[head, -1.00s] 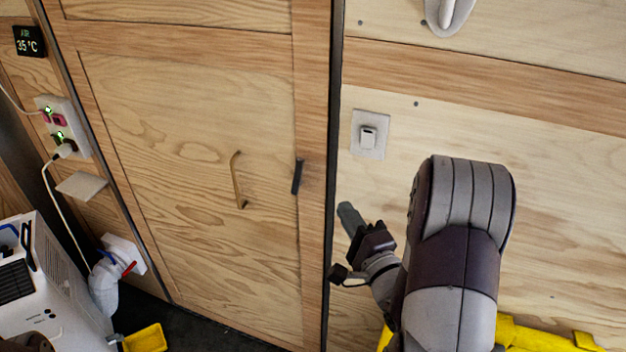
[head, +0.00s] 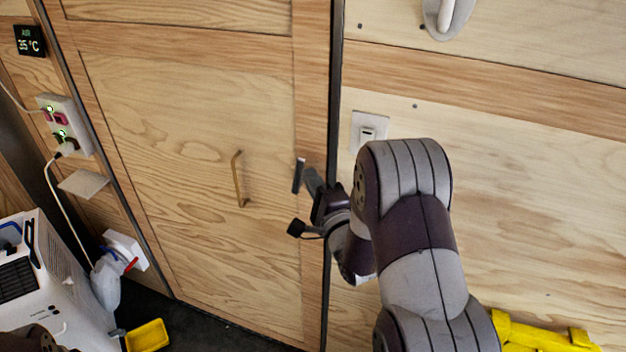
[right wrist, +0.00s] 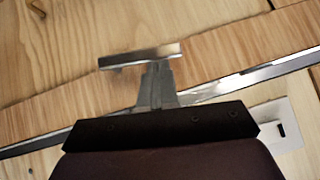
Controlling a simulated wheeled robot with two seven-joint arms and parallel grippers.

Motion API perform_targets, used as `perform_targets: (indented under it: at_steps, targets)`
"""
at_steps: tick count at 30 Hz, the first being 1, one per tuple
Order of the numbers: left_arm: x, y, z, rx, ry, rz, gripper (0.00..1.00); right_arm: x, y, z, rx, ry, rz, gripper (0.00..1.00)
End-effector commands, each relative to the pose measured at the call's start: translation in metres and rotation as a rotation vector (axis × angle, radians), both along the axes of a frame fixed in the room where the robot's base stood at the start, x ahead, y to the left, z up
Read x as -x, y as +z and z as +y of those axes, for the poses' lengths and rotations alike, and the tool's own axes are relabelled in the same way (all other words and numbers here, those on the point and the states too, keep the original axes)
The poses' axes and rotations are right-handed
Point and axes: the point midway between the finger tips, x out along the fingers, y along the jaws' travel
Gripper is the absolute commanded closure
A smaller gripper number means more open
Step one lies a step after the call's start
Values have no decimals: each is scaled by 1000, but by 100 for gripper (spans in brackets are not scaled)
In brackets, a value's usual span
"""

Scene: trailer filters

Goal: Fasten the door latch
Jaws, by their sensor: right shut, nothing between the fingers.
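The door latch (head: 298,175) is a small dark bar on the right edge stile of the wooden door (head: 170,130). It stands upright in the head view, along the door edge. In the right wrist view the latch (right wrist: 130,58) is a shiny metal bar just beyond my fingertips. My right gripper (head: 312,180) is shut and empty, its fingers pointing at the latch from the right. The fingertips (right wrist: 158,72) are very close to the bar; I cannot tell whether they touch it. My left gripper is not in view.
A brass door handle (head: 238,180) is left of the latch. A switch plate (head: 368,122) is on the wall right of the door gap. A white appliance (head: 45,285) and a yellow bin (head: 147,336) are at lower left. A yellow object (head: 545,336) lies lower right.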

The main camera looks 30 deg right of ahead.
Motion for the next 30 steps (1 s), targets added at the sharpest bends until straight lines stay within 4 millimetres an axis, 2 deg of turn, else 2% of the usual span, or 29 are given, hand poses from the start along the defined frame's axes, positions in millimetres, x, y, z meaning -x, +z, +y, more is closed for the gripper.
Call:
perform_targets:
  at_steps: [20, 26, 30]
  targets:
    - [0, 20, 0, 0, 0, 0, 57, -5, 8, 4, 69, 1, 81, 100]
    - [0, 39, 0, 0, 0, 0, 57, -10, 16, 9, 131, 2, 152, 100]
    - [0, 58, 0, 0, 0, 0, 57, -16, 22, 14, 204, 3, 238, 100]
